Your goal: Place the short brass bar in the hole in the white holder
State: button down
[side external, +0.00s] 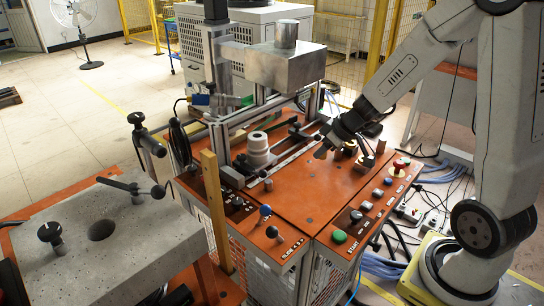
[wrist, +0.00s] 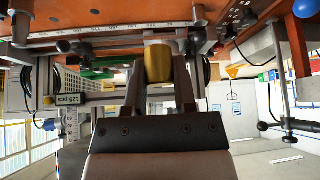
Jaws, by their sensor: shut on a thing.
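The short brass bar (wrist: 158,64) is held between the two fingers of my gripper (wrist: 158,85) in the wrist view. In the side external view my gripper (side external: 327,146) points down and left over the orange table top, with the bar's tan end (side external: 320,153) showing at its tip. The white holder (side external: 258,146) stands upright to the left of my gripper, with a dark round hole in its top. The bar and the holder are clearly apart. I cannot make out the holder in the wrist view.
A metal frame and rail (side external: 290,158) run beside the holder, under a grey metal block (side external: 286,66). Several small cylinders stand right of my gripper. Buttons and knobs, including a red one (side external: 401,164), line the front. The orange top (side external: 310,195) is clear in the middle.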

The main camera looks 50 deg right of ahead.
jog(key=w+a+m+h, duration=0.1)
jog(key=w+a, duration=0.4)
jog(key=shift+a+r+m, duration=0.3)
jog(key=shift+w, duration=0.1)
jog(key=shift+a, duration=0.1)
jog(key=a, duration=0.6)
jog(key=shift+a, duration=0.4)
dwell(0.4)
jog(key=w+d+r, duration=0.2)
jog(key=d+r, duration=0.6)
jog(key=r, duration=0.3)
jog(key=shift+w+r, duration=0.15)
jog(key=shift+r, duration=0.15)
